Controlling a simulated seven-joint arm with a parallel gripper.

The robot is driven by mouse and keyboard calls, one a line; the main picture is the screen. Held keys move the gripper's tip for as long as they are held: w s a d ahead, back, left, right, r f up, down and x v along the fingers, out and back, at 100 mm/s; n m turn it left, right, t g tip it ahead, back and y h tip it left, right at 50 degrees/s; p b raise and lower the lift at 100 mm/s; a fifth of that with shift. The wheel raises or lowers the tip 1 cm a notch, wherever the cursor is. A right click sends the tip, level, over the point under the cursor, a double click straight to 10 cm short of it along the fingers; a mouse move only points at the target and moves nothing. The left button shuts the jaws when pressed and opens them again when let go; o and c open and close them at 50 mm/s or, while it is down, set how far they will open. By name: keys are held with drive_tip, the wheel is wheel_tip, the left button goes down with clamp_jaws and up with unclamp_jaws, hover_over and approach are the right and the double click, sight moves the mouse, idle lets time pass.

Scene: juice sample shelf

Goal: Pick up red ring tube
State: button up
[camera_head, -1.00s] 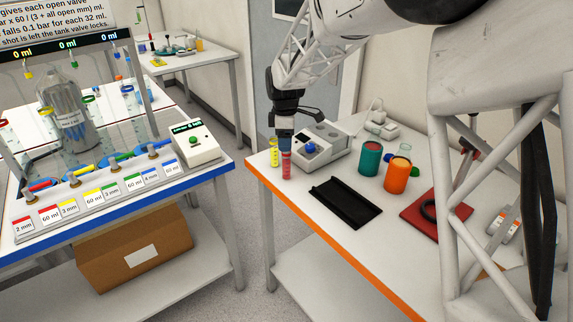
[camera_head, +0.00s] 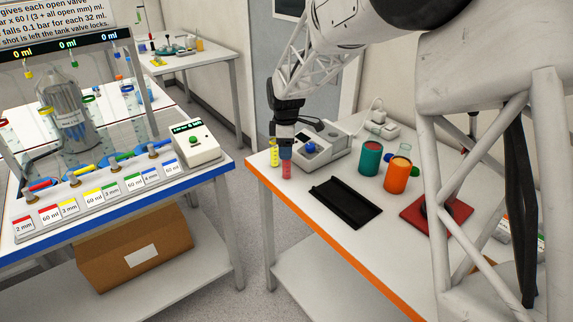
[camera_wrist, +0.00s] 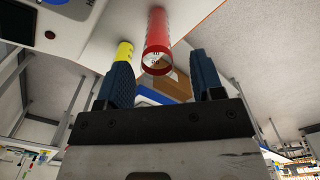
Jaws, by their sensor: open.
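The red ring tube (camera_head: 286,170) stands upright near the left corner of the orange-edged table. In the wrist view the red tube (camera_wrist: 157,42) shows its open end, lined up between my fingers and just beyond their tips. My gripper (camera_head: 286,147) is directly above the tube in the head view. It also shows in the wrist view (camera_wrist: 164,76), with its two blue fingers apart and nothing held. A yellow tube (camera_head: 273,152) stands close to the left of the red one, and it shows in the wrist view (camera_wrist: 122,52) near the left finger.
A grey device with a blue knob (camera_head: 311,147) stands close on the right. A black tray (camera_head: 345,202) lies in front. A teal cup (camera_head: 370,159) and an orange cup (camera_head: 397,175) stand further right, near a red mat (camera_head: 462,212).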

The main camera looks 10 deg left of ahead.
sight(286, 164)
drive_tip(key=shift+w+d+f, duration=0.1)
drive_tip(key=shift+f, duration=2.25)
drive_tip(key=shift+c, duration=0.2)
drive_tip(key=c, duration=1)
